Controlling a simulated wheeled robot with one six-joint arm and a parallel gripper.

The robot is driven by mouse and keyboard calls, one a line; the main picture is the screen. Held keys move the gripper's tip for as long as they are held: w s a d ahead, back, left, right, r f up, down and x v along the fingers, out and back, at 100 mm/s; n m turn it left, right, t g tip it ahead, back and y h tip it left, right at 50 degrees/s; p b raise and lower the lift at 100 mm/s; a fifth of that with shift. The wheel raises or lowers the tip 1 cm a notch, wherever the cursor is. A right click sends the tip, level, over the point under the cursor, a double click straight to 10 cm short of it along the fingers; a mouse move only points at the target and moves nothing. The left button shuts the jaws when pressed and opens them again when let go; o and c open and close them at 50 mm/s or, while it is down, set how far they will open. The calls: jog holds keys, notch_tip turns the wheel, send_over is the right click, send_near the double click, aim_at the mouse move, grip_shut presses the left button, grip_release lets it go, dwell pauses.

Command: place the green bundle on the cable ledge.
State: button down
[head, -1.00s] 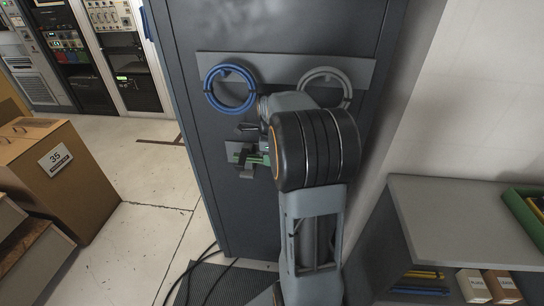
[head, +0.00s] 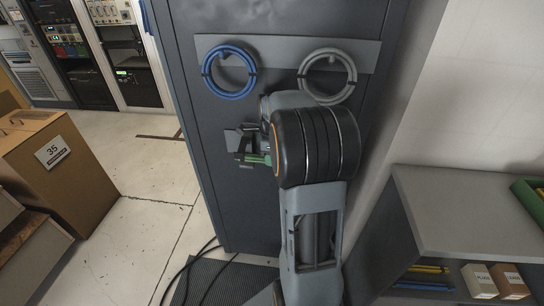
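The green bundle (head: 262,159) shows as a short green strip in front of the grey cabinet. It is just left of my dark round wrist, which hides its right part. My gripper (head: 248,145) reaches left from the wrist, close to the cabinet face. Its dark fingers blend with dark parts beside the green strip, so their opening and any hold are unclear. A small pale plate (head: 233,139) on the cabinet, left of the gripper, may belong to the cable ledge. The ledge's shape is mostly hidden.
A blue cable coil (head: 230,73) and a grey coil (head: 327,77) hang on a grey strip above. A cardboard box (head: 58,180) stands at left. A low shelf unit (head: 470,210) stands at right. Black cables (head: 200,268) lie on the floor.

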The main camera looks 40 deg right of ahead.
jog(key=shift+f, duration=0.5)
jog(key=c, duration=0.8)
grip_release()
jog(key=shift+c, duration=0.2)
